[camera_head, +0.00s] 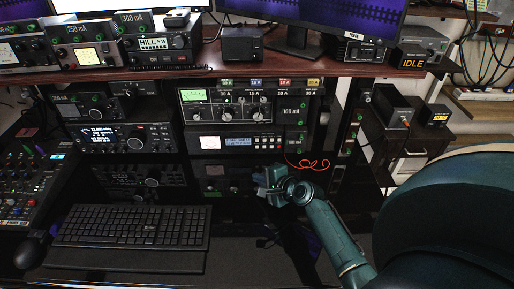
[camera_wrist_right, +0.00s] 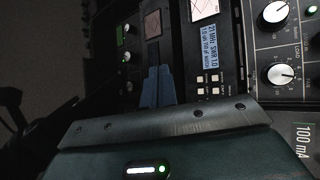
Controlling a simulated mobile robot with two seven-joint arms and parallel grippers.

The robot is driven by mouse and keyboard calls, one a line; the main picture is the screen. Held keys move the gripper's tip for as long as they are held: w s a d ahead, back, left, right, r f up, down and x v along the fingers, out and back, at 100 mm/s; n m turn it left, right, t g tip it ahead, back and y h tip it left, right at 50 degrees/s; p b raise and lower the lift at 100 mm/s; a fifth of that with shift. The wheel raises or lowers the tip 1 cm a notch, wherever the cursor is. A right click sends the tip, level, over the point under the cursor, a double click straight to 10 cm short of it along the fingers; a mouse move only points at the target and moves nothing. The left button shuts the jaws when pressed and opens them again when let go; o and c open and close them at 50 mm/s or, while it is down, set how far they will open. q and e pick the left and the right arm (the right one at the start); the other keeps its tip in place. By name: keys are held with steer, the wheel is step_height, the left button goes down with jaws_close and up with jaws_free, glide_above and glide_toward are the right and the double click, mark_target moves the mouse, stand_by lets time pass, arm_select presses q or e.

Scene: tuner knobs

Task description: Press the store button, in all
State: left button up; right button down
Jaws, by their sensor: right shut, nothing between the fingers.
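The tuner (camera_head: 236,142) sits in the rack below the large-knob unit, with a meter, a lit display and several small buttons (camera_head: 267,141) right of the display. In the right wrist view the tuner shows sideways, with its display (camera_wrist_right: 208,46) and small pale buttons (camera_wrist_right: 208,82). The button labels are too small to read, so I cannot tell which one is store. My right gripper (camera_head: 266,185) is shut and empty, in front of the dark unit below the tuner. Its fingers (camera_wrist_right: 156,80) also show in the right wrist view, beside the tuner. My left gripper is out of view.
The large-knob unit (camera_head: 240,108) is directly above the tuner. A red coiled cable (camera_head: 308,163) hangs right of the rack, near my right arm. A keyboard (camera_head: 132,227) lies at the lower left. The desk shelf (camera_head: 230,72) overhangs the rack.

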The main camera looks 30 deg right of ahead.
mark_target(257, 147)
steer(key=shift+w+d+r+m, duration=0.1)
steer(key=shift+w+d+m, duration=0.35)
steer(key=shift+d+m, duration=0.15)
steer(key=shift+w+d+b, duration=0.2)
steer(key=shift+w+b, duration=0.25)
steer(key=shift+w, duration=0.05)
steer(key=w+d+b, duration=0.2)
steer(key=w, duration=0.1)
steer(key=w+d+b, duration=0.1)
steer(key=shift+w+b, duration=0.3)
steer(key=shift+w, duration=0.1)
steer(key=shift+w+d+b, duration=0.3)
steer(key=shift+w+d, duration=0.15)
steer(key=shift+w, duration=0.3)
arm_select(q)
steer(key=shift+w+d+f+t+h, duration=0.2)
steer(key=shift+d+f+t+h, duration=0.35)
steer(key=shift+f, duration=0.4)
arm_select(e)
steer(key=shift+w+d, duration=0.1)
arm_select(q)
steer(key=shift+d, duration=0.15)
